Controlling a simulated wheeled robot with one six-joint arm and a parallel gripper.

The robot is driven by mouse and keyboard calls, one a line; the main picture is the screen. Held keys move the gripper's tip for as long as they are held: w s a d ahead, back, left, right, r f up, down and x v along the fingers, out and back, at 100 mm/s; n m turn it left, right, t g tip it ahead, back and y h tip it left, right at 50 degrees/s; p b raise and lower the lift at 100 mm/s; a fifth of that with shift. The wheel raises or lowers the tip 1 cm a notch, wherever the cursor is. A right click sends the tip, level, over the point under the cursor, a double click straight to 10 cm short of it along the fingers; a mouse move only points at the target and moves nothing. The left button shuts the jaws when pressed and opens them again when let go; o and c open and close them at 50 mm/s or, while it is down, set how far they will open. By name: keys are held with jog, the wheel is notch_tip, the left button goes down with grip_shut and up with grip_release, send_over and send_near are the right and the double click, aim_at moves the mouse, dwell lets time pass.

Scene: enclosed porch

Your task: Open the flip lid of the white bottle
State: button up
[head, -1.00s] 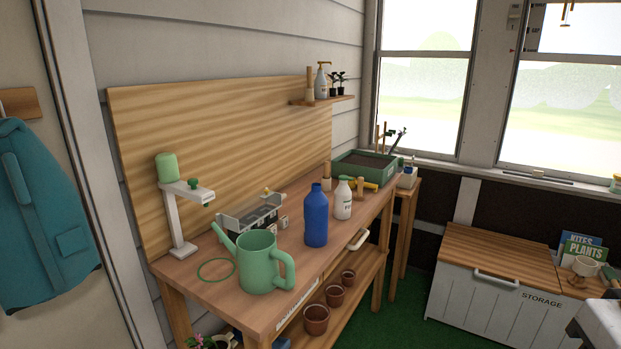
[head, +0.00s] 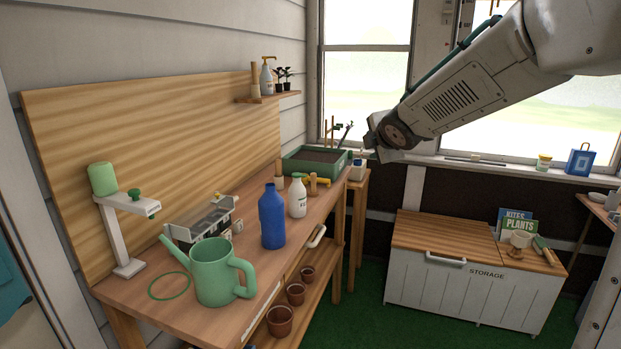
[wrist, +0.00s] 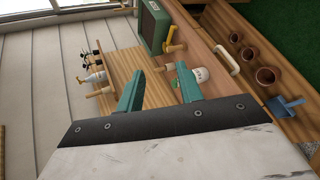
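The white bottle (head: 297,198) stands upright on the potting bench, just behind and right of a blue bottle (head: 272,217). In the head view my arm reaches in from the upper right, and the fingers cannot be made out there.
A green watering can (head: 217,273) and a white stand (head: 122,222) are on the bench's near part. A green soil tray (head: 316,161) stands at the far end. A pump bottle (head: 267,77) is on the wall shelf (head: 268,97). A storage chest (head: 470,270) stands right; green floor between is clear.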

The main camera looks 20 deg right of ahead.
aim_at(306, 176)
jog(key=w+f+n+t+y, duration=0.2)
jog(key=w+n+y, duration=0.2)
jog(key=w+n, duration=0.5)
jog(key=w+a+f+n+g+y, duration=0.25)
jog(key=f+n+y, duration=0.4)
jog(key=n, duration=0.35)
jog(key=w+a+f+n+g+y, duration=0.15)
jog(key=w+f+n+y, duration=0.25)
jog(key=f+n+y, duration=0.4)
jog(key=shift+n+h, duration=0.7)
jog(key=shift+h, duration=0.25)
jog(key=x, duration=0.2)
jog(key=r+x, duration=0.1)
jog(key=x, duration=0.5)
jog(key=shift+s+a+r, duration=0.15)
jog(key=shift+s+r, duration=0.05)
jog(key=shift+s, duration=0.05)
grip_shut()
